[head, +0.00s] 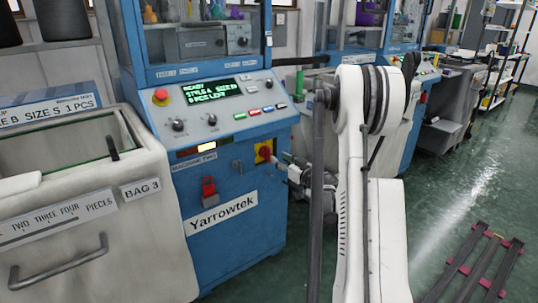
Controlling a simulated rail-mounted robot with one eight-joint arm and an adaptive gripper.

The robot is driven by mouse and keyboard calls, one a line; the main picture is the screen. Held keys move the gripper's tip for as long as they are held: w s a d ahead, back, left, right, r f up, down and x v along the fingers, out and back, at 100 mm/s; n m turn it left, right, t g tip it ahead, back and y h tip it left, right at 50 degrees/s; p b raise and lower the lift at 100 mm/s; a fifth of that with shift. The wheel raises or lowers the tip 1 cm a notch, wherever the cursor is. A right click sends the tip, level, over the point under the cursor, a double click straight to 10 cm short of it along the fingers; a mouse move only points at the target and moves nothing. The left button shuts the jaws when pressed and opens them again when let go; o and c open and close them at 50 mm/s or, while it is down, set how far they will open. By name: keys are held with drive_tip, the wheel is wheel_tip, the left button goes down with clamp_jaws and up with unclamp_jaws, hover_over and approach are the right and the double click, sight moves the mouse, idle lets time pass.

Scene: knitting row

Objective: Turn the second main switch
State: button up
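The main switch (264,153), a red handle on a yellow plate, is on the blue front of the knitting machine labelled "Machine Two" (228,217). My gripper (285,163) is just right of the switch, its fingers pointing left at it. A narrow gap seems to show between fingertips and handle, but contact is hard to judge. The fingers are small and partly overlapped, so their opening does not show clearly. The handle's exact angle is too small to read.
The control panel (216,107) with a red stop button and a lit green display is above the switch. A red padlock-like part (208,190) hangs left of it. A white bin (75,215) stands at left. Green floor (455,190) is open at right, with a dark rack lying on it.

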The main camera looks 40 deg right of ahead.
sight(271, 152)
drive_tip(key=w, duration=0.2)
drive_tip(key=w+b, duration=0.1)
drive_tip(key=w, duration=0.4)
drive_tip(key=shift+w+d, duration=0.25)
clamp_jaws()
